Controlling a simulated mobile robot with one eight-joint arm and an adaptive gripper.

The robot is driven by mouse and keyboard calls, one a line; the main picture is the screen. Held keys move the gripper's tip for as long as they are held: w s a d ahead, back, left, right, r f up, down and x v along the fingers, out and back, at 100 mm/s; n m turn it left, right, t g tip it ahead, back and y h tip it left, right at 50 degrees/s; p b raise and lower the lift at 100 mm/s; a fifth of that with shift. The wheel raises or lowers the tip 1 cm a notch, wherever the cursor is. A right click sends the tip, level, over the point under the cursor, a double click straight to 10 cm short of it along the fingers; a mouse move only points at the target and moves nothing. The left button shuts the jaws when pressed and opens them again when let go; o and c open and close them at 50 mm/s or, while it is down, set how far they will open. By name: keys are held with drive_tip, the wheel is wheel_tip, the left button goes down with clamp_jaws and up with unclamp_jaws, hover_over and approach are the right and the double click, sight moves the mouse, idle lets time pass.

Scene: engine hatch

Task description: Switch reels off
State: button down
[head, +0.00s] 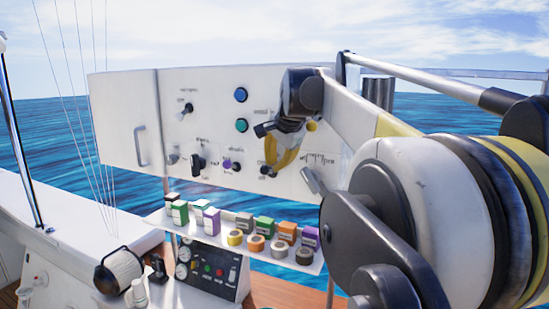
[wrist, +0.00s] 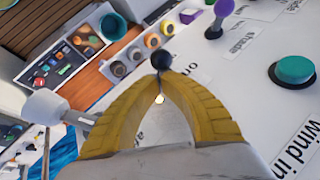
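The white switch panel (head: 215,95) carries several small switches and knobs. I cannot read which label names the reels. My gripper (head: 268,170) has yellow fingers pointing down at the panel's lower middle, by a small black knob (head: 264,170). In the wrist view the fingertips of my gripper (wrist: 161,77) come together right at a black ball knob (wrist: 160,60). The ball shows just beyond the tips, and its stem is mostly hidden. The fingers look shut; I cannot tell whether they pinch the stem. Part of a printed label shows beside the tips.
A purple knob (head: 229,164) is left of my gripper. A blue button (head: 241,95) and a teal button (head: 241,125) are above it. A grey-white lever (head: 313,181) is close on the right. A shelf of coloured boxes and rolls (head: 236,237) is below.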

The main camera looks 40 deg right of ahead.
drive_tip(key=shift+a+f+t+h+b, duration=0.15)
drive_tip(key=shift+f+t+h+b, duration=0.15)
drive_tip(key=shift+h+b, duration=0.3)
idle(0.3)
drive_tip(key=shift+s+a+f+n+t+h+b, duration=0.2)
drive_tip(key=shift+a+f+n+t+h+b, duration=0.3)
drive_tip(key=shift+h+b, duration=0.6)
drive_tip(key=t+h+b, duration=0.1)
drive_tip(key=f+h+b, duration=0.1)
drive_tip(key=b, duration=0.1)
drive_tip(key=shift+s+a+n+t, duration=0.1)
drive_tip(key=shift+n+t, duration=0.2)
drive_tip(key=shift+t, duration=0.1)
drive_tip(key=shift+r+p, duration=0.75)
drive_tip(key=shift+s, duration=0.15)
